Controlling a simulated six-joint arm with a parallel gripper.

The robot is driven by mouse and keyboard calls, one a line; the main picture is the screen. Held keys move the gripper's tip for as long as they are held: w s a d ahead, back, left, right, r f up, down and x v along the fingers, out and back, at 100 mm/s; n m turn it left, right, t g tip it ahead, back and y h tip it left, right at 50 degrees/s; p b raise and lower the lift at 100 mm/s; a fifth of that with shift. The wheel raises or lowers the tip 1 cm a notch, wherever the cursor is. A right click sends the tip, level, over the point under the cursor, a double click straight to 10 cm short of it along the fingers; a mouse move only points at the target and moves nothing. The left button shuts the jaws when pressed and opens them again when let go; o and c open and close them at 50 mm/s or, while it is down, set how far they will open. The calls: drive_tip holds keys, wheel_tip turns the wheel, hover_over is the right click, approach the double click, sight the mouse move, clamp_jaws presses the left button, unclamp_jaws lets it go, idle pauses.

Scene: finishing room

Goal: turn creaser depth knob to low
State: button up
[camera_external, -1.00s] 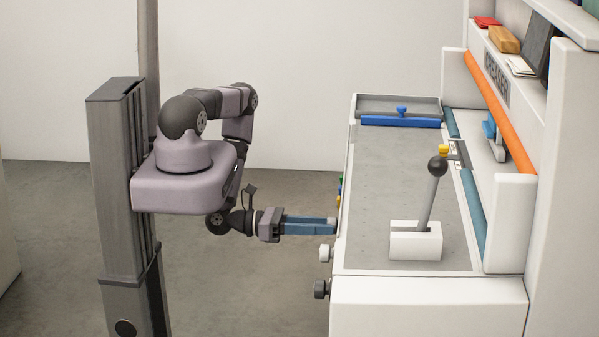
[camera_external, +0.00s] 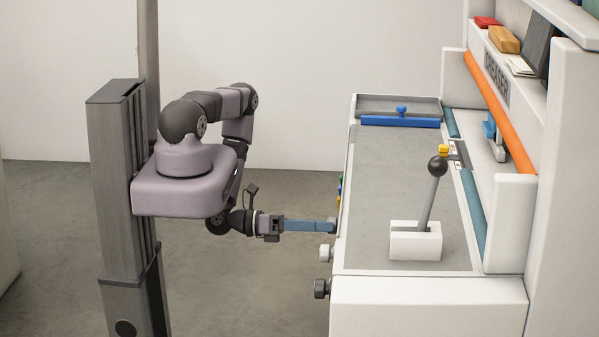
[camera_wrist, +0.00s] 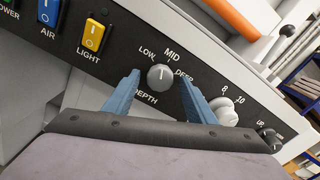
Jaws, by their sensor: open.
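The depth knob (camera_wrist: 161,77) is a round grey dial on the black panel, with LOW, MID and DEEP printed around it. A pale mark on its face points up in the wrist view, roughly between LOW and MID. My gripper (camera_wrist: 159,79) is open, with one blue finger to the left and one to the right of the knob. Small gaps seem to show between fingers and knob; contact is not clear. In the external view my gripper (camera_external: 333,226) reaches the front of the creaser (camera_external: 400,290), and its tips hide the knob.
A pale knob (camera_wrist: 224,111) numbered 8 and 10 sits close to the right finger, with a dark knob (camera_wrist: 270,139) beyond. A yellow LIGHT switch (camera_wrist: 93,36) and a blue AIR switch (camera_wrist: 48,11) are left. A lever (camera_external: 428,205) stands on the creaser's table.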

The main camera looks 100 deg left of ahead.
drive_tip(key=s, duration=0.7)
drive_tip(key=shift+s, duration=0.15)
idle(0.5)
idle(0.3)
